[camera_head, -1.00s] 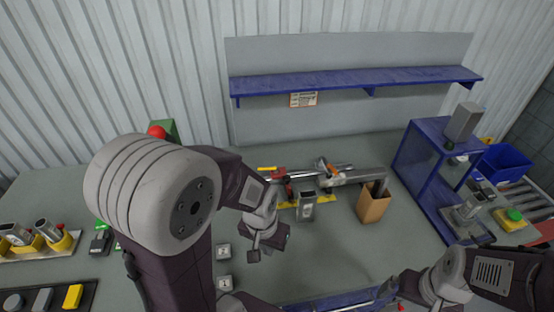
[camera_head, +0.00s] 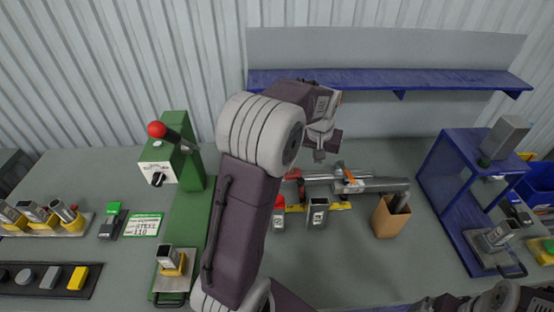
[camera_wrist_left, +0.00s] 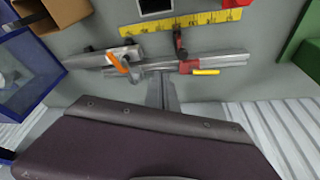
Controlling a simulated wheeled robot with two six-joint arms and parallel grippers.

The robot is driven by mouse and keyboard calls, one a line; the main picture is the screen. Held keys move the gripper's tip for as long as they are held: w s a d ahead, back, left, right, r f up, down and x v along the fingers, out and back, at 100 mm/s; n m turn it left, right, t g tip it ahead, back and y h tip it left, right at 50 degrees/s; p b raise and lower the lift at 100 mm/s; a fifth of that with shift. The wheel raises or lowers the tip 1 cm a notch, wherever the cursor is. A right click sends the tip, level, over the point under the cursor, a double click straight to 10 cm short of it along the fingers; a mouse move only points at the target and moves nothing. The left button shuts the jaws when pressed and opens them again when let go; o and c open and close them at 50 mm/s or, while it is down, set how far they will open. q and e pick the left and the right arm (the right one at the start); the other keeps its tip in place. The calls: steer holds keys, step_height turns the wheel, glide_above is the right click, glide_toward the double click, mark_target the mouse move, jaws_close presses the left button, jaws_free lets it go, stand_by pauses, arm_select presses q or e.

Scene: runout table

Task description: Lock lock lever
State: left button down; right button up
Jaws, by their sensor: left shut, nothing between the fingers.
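A metal rail fixture (camera_head: 385,185) lies across the back of the table; its bar also shows in the left wrist view (camera_wrist_left: 225,60). A small orange lever (camera_head: 349,175) sits on its clamp, slanted in the left wrist view (camera_wrist_left: 118,62). A red part with a yellow tip (camera_wrist_left: 205,72) is at the bar's other end. I cannot tell which is the lock lever. My left gripper (camera_head: 320,154) is shut and empty, just behind and left of the orange lever and apart from it. My right arm shows only at the bottom right edge; its gripper is unclear.
A green press (camera_head: 190,215) with a red-ball lever (camera_head: 157,129) stands left. A blue shelf (camera_head: 390,80) hangs above; a blue stand (camera_head: 455,180) is right.

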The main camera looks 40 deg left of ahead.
arm_select(q)
steer(key=w+a+n+y, duration=0.15)
steer(key=w+a, duration=0.35)
steer(key=a, duration=0.6)
steer(key=s+a+f+n, duration=0.2)
steer(key=a+f, duration=0.1)
steer(key=a, duration=0.4)
steer(key=shift+a+p, duration=0.15)
steer(key=shift+p, duration=0.3)
step_height(320, 180, down, 11)
steer(key=p, duration=0.4)
steer(key=shift+s+f, duration=0.15)
steer(key=shift+f, duration=0.05)
steer(key=shift+f, duration=0.15)
steer(key=shift+n, duration=0.25)
